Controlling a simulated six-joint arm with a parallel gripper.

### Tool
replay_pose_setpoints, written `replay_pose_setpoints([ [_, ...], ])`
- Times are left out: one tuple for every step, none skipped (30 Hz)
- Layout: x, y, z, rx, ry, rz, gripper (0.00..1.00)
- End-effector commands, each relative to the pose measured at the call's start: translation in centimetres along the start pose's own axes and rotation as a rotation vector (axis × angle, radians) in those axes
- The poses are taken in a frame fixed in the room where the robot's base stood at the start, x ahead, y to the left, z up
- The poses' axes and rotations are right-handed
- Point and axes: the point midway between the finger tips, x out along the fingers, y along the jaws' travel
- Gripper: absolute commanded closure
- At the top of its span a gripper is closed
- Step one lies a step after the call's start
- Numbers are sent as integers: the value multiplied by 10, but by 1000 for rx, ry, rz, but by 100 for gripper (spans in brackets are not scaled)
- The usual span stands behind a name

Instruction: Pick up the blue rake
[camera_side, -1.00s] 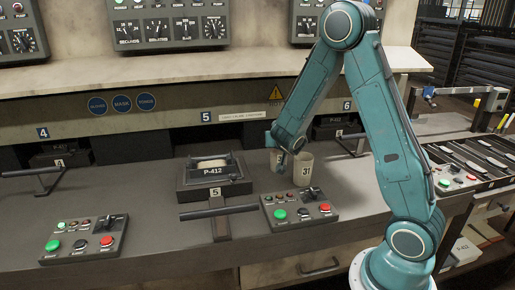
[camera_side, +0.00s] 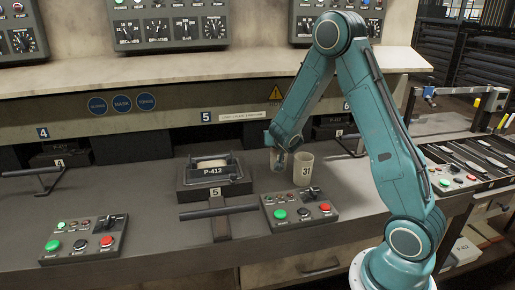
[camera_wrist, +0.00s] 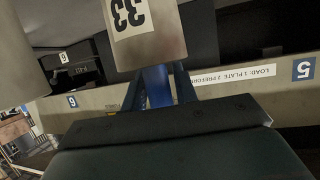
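In the wrist view, which is upside down, a blue upright part (camera_wrist: 157,88), which looks like the handle of the blue rake, rises from the mouth of a grey cup marked 33 (camera_wrist: 150,42). My gripper (camera_wrist: 158,82) has one dark finger on each side of the blue part. I cannot tell whether the fingers touch it. The rake's other end is hidden in the cup. In the side view, my gripper (camera_side: 280,160) points down at this cup and mostly covers it. A second cup marked 31 (camera_side: 303,171) stands just right of it.
The press block P-412 (camera_side: 214,172) with its lever stands to the left. A button panel (camera_side: 300,211) lies in front of the cups. A tool tray (camera_side: 480,160) is at the far right. The machine's front ledge runs behind the cups.

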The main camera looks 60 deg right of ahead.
Motion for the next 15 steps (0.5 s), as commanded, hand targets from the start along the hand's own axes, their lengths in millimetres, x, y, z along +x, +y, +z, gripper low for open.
replay_pose_setpoints([
  [0,0,0,0,0,0,81],
  [0,0,0,0,0,0,87],
  [0,0,0,0,0,0,95],
  [0,0,0,0,0,0,100],
  [0,0,0,0,0,0,100],
  [0,0,0,0,1,0,100],
  [0,0,0,0,1,0,100],
  [0,0,0,0,1,0,100],
  [0,0,0,0,1,0,100],
  [0,0,0,0,1,0,100],
  [0,0,0,0,1,0,100],
  [0,0,0,0,1,0,100],
  [0,0,-1,0,1,0,100],
  [0,0,-1,0,1,0,100],
  [-1,0,-2,0,1,0,100],
])
